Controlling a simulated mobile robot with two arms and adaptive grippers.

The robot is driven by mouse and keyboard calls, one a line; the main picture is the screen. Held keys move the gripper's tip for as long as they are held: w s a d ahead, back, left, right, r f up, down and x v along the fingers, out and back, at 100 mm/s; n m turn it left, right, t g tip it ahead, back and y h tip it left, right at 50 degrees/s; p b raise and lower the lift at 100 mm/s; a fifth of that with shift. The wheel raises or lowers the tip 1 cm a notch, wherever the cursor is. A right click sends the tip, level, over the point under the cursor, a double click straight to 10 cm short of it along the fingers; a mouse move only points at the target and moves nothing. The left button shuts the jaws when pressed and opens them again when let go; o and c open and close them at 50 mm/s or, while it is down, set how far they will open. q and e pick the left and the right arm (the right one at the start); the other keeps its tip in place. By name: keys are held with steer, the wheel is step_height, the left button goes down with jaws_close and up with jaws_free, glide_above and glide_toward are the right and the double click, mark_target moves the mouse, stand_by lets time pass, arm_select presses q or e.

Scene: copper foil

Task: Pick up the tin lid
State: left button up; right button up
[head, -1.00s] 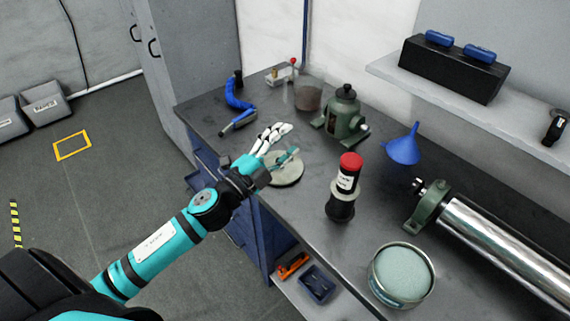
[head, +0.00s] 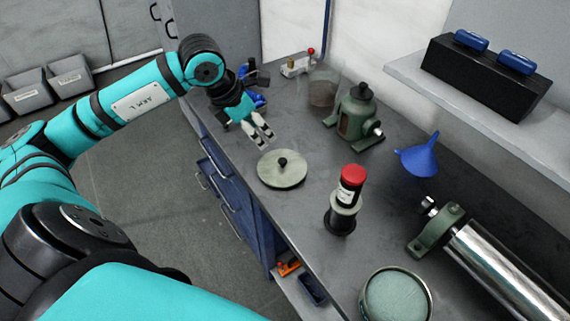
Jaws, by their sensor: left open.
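The tin lid (head: 293,174) is a round, pale grey-green disc with a small black knob at its centre. It lies flat on the dark workbench in the head view. My left gripper (head: 261,141) is above the bench, just behind and to the left of the lid, with its light fingers pointing down towards the lid. The round tin (head: 397,295) with pale contents stands at the front of the bench, partly cut off by the bottom edge. My right gripper is not in view.
A red-capped bottle (head: 351,183) in a dark holder stands right of the lid. A blue tool lies partly behind my gripper. Bare bench (head: 300,222) lies in front of the lid.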

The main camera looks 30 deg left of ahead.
arm_select(q)
steer(key=p, duration=0.2)
glide_above(282, 160)
steer(key=s+a, duration=0.1)
steer(key=s, duration=0.2)
steer(key=f, duration=0.8)
steer(key=shift+w+f, duration=0.2)
steer(key=shift+f, duration=0.1)
steer(key=shift+w+d+f+p, duration=0.1)
steer(key=shift+w+f+p, duration=0.1)
steer(key=shift+f+p, duration=0.2)
steer(key=p+x, duration=0.1)
steer(key=x, duration=0.2)
steer(key=shift+w+f+p, duration=0.2)
steer(key=shift+f+p, duration=0.1)
steer(key=shift+w+d+f, duration=0.1)
steer(key=shift+w+f, duration=0.1)
steer(key=shift+f, duration=0.3)
jaws_close()
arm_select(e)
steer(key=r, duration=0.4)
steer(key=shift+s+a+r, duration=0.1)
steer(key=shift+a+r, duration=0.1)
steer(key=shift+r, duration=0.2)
